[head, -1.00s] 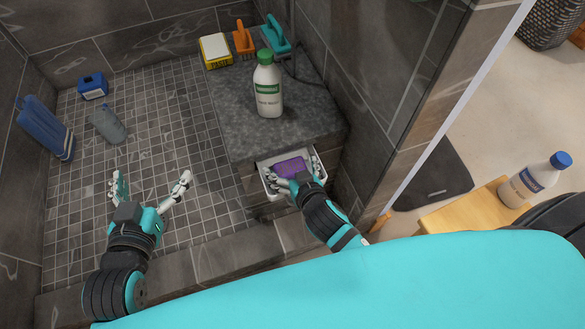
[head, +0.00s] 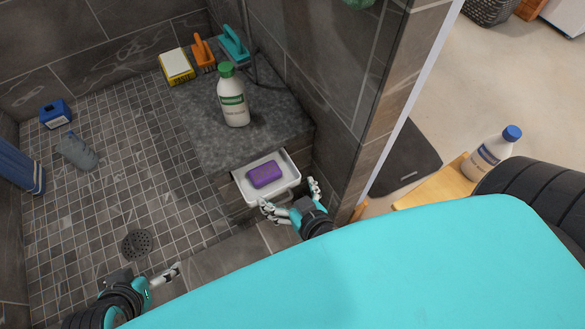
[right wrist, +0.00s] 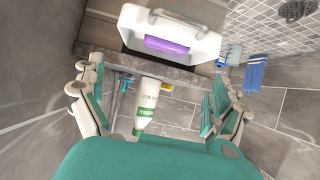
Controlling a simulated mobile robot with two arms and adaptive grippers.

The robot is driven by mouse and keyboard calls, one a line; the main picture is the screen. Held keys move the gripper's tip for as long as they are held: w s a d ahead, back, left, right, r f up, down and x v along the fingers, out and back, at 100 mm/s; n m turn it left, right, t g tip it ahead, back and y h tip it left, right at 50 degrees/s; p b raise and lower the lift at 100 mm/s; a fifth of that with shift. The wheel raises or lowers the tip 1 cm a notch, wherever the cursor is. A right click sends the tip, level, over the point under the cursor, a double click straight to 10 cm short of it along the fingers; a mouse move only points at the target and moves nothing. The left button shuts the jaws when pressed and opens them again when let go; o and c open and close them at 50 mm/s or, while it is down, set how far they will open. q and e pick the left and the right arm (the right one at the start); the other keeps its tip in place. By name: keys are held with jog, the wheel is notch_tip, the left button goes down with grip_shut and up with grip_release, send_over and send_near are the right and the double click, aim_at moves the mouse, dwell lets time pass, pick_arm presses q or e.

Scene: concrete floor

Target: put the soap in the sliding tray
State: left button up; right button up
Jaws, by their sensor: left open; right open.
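The purple soap (head: 264,175) lies in the white sliding tray (head: 283,193), which is pulled out from under the grey stone bench. The soap (right wrist: 166,46) and tray (right wrist: 205,45) also show in the right wrist view, beyond the fingers. My right gripper (head: 290,199) is open and empty just in front of the tray, apart from the soap. In the right wrist view its fingers (right wrist: 155,100) are spread wide. My left gripper (head: 160,280) is open and empty at the lower left, over the shower edge, partly cut off by my body.
A white bottle with green cap (head: 232,100), a yellow box (head: 177,67), an orange brush (head: 203,54) and a teal brush (head: 234,45) stand on the bench. A glass panel and wall stand right of the bench.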

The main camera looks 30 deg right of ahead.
jog(key=s+d+r+n+g, duration=0.1)
jog(key=s+d+r+g, duration=0.1)
jog(key=s+d+g, duration=0.2)
jog(key=shift+s+d+r+n+g, duration=0.2)
jog(key=shift+d+r+n+g, duration=0.15)
jog(key=shift+g, duration=0.65)
jog(key=shift+f, duration=0.1)
jog(key=shift+c, duration=0.4)
